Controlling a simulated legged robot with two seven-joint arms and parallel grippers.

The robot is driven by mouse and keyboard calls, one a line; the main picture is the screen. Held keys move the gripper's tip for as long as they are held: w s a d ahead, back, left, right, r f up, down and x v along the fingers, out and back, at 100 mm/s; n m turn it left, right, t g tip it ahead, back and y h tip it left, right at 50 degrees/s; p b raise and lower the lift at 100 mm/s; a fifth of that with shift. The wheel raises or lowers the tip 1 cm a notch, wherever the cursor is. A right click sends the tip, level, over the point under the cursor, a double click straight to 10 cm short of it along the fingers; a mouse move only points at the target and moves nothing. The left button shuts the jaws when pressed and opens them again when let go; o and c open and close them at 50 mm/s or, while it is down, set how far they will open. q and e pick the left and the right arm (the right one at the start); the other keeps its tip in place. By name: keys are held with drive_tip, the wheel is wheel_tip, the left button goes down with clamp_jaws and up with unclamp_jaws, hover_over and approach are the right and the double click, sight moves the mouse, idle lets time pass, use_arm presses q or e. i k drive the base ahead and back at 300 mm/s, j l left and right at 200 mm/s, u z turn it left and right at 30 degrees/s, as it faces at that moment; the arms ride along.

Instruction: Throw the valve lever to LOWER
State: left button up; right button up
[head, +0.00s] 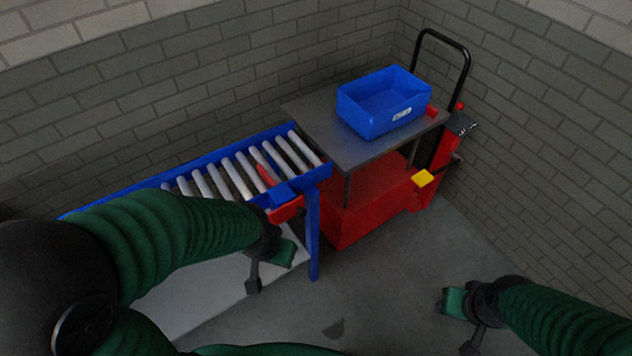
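The red lift cart (362,212) stands at the right, with a grey platform (330,135) on top. No LOWER label can be read, so I cannot tell for sure which part is the valve lever. A small red part (432,111) and a dark fitting (461,125) sit by the cart's handle; a long red lever (266,174) rises at the conveyor's end. My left gripper (268,272) is open and empty, in front of the conveyor's end. My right gripper (461,322) is open and empty at the lower right, apart from the cart.
A blue bin (372,117) stands on the platform. A blue roller conveyor (313,228) adjoins the cart at left. A yellow pedal-like part (422,178) sticks out low on the cart, below a black handle (467,72). Brick walls close the back and right.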

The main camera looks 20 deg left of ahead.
sight(460, 105)
drive_tip(key=i+l+u, duration=0.45)
drive_tip(key=i+l, duration=1)
